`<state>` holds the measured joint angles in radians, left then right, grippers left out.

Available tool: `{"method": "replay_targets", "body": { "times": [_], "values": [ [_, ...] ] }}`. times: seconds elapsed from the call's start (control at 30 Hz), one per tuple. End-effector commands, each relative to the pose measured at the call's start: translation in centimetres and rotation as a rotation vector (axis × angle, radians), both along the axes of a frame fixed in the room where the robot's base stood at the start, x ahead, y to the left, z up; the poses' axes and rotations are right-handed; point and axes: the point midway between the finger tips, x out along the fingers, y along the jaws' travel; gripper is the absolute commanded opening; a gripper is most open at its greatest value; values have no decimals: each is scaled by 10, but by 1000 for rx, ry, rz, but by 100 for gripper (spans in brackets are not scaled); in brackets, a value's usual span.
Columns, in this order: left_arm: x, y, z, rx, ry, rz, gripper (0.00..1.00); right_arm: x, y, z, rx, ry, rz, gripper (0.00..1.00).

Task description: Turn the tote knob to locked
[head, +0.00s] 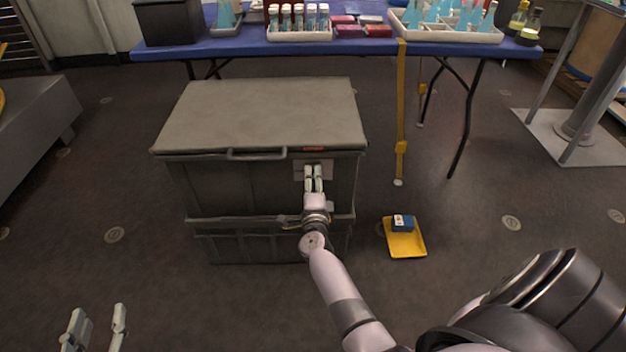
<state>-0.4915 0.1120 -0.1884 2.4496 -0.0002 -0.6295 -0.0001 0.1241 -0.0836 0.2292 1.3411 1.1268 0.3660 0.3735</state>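The grey tote (265,115) stands on the floor with its lid down. A small pale plate (327,170) is on the right part of its front, with a red label (313,149) just above on the lid's edge. My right gripper (313,177) reaches to this plate. Its fingers are close together with a narrow gap, and seem closed on the tote knob. The knob itself is hidden behind the fingers, so its turn position cannot be seen. My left gripper (98,322) is open and empty at the lower left, well away from the tote.
A blue-topped table (240,47) behind the tote holds racks and boxes. A yellow strap (401,110) hangs from its front edge. A yellow tray (408,246) with a blue box (402,223) lies on the floor right of the tote. The floor left of the tote is clear.

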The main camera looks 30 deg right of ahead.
Motion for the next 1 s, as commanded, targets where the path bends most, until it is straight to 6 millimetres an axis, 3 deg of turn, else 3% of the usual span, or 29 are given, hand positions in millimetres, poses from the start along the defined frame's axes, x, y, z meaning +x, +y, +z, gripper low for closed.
{"method": "replay_targets", "body": {
  "times": [0.2, 0.73, 1.0],
  "values": [
    [0, 0, 0, 0, 0, 0, 40, 0, 0, 0, -1, 0, 0, 48],
    [0, -1, 1, 0, 0, -2, 40, 0, -1, 1, -20, 11, 0, 48],
    [0, 0, 8, 0, 0, -1, 40, 0, -1, 2, -254, 153, 0, 48]
  ]
}}
